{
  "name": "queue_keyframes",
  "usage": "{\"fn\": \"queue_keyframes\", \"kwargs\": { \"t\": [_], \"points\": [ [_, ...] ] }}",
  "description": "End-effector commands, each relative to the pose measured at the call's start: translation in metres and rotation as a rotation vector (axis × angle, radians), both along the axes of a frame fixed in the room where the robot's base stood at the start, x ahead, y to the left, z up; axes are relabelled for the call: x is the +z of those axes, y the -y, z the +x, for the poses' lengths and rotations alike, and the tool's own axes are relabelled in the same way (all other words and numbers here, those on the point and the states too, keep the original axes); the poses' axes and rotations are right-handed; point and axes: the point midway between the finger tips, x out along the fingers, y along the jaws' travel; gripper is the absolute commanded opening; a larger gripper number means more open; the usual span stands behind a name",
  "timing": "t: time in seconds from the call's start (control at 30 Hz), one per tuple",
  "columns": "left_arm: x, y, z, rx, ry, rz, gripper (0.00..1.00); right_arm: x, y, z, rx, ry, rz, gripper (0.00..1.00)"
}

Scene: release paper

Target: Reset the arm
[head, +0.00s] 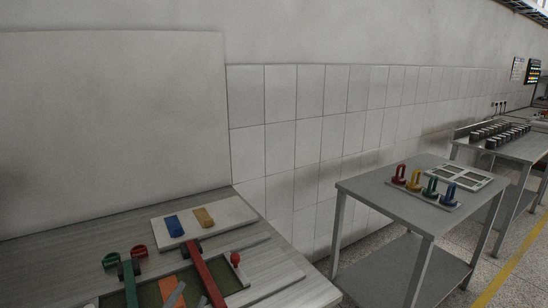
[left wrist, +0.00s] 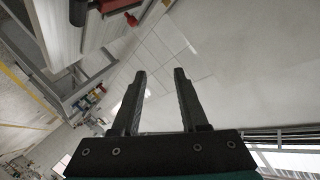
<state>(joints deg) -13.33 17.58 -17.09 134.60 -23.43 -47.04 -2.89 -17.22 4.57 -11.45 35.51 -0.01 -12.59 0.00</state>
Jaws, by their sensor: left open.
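My left gripper (left wrist: 160,76) shows in the left wrist view with its two dark fingers apart and nothing between them. It is up in free air, with the tiled wall behind its fingertips. I cannot make it out clearly in the head view. My right gripper is in neither view. The workbench (head: 285,270) at the lower left of the head view carries a fixture with a red bar (head: 205,272), a green bar (head: 130,290) and an orange strip (head: 175,292).
A white board with a blue block (head: 174,226) and a tan block (head: 204,218) lies at the bench's back. A red knob (head: 235,259) stands beside the fixture. A grey side table (head: 385,190) holds several coloured pieces and a white frame (head: 458,177). Floor between tables is clear.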

Motion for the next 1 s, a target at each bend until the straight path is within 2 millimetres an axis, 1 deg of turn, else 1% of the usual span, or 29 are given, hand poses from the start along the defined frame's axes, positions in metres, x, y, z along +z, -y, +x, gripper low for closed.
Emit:
{"fn": "queue_keyframes", "kwargs": {
  "t": [0.03,0.07,0.1,0.17,0.2,0.27,0.3,0.37,0.4,0.47,0.53,0.77,0.87,0.97,1.0],
  "points": [
    [-0.027,-0.008,-0.017,0.051,-0.12,-0.058,0.43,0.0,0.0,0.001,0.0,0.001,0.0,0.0],
    [-0.042,-0.011,-0.027,0.078,-0.189,-0.089,0.43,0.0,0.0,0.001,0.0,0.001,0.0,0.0],
    [-0.061,-0.016,-0.042,0.114,-0.28,-0.127,0.43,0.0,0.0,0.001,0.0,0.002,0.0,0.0],
    [-0.086,-0.019,-0.066,0.16,-0.41,-0.181,0.43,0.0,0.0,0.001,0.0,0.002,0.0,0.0],
    [-0.1,-0.021,-0.082,0.187,-0.49,-0.211,0.43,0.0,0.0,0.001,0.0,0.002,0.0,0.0],
    [-0.118,-0.021,-0.105,0.221,-0.598,-0.251,0.43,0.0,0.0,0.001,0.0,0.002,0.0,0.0],
    [-0.129,-0.021,-0.121,0.242,-0.669,-0.275,0.43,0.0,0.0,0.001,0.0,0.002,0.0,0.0],
    [-0.141,-0.019,-0.144,0.268,-0.766,-0.307,0.43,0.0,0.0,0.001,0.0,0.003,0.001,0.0],
    [-0.148,-0.018,-0.16,0.285,-0.827,-0.326,0.43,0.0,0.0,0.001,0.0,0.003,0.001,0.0],
    [-0.157,-0.015,-0.183,0.306,-0.917,-0.353,0.43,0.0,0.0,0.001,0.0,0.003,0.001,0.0],
    [-0.165,-0.012,-0.21,0.329,-1.021,-0.384,0.43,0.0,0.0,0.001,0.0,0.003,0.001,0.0],
    [-0.223,-0.011,-0.199,0.332,-1.044,-0.371,0.43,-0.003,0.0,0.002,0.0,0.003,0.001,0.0],
    [-0.253,-0.01,-0.197,0.333,-1.056,-0.367,0.43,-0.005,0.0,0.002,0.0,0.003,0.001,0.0],
    [-0.287,-0.009,-0.198,0.334,-1.072,-0.363,0.43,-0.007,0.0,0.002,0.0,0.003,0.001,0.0],
    [-0.302,-0.009,-0.2,0.334,-1.079,-0.36,0.43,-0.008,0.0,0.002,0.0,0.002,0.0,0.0]
  ]
}}
